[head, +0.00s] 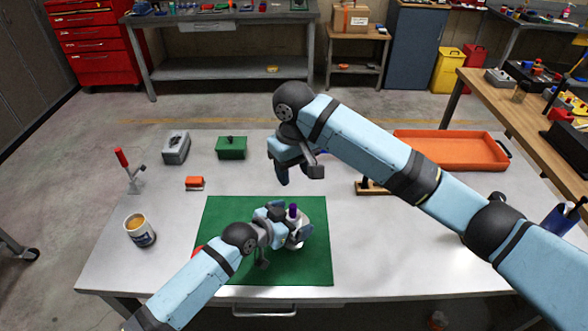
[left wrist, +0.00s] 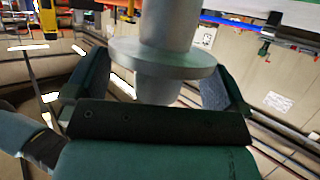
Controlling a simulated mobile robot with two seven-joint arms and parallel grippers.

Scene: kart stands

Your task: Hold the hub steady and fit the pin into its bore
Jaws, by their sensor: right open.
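The pale grey hub (head: 296,240) stands on the green mat, partly hidden by my left gripper (head: 290,225). In the left wrist view the hub (left wrist: 165,57) shows a round flange between the two fingers, which appear to touch it on both sides. My left gripper (left wrist: 158,85) is shut on the hub. A purple-topped pin (head: 293,209) stands upright at the top of the hub; its depth in the bore cannot be seen. My right gripper (head: 298,178) is open and empty, above and behind the hub, apart from the pin.
The green mat (head: 225,268) lies on the grey table (head: 110,265). A can (head: 139,230), red-handled clamp (head: 128,170), orange block (head: 195,183), grey box (head: 176,147) and green box (head: 231,147) stand left. An orange tray (head: 450,150) lies back right, behind my right arm. The mat's front is clear.

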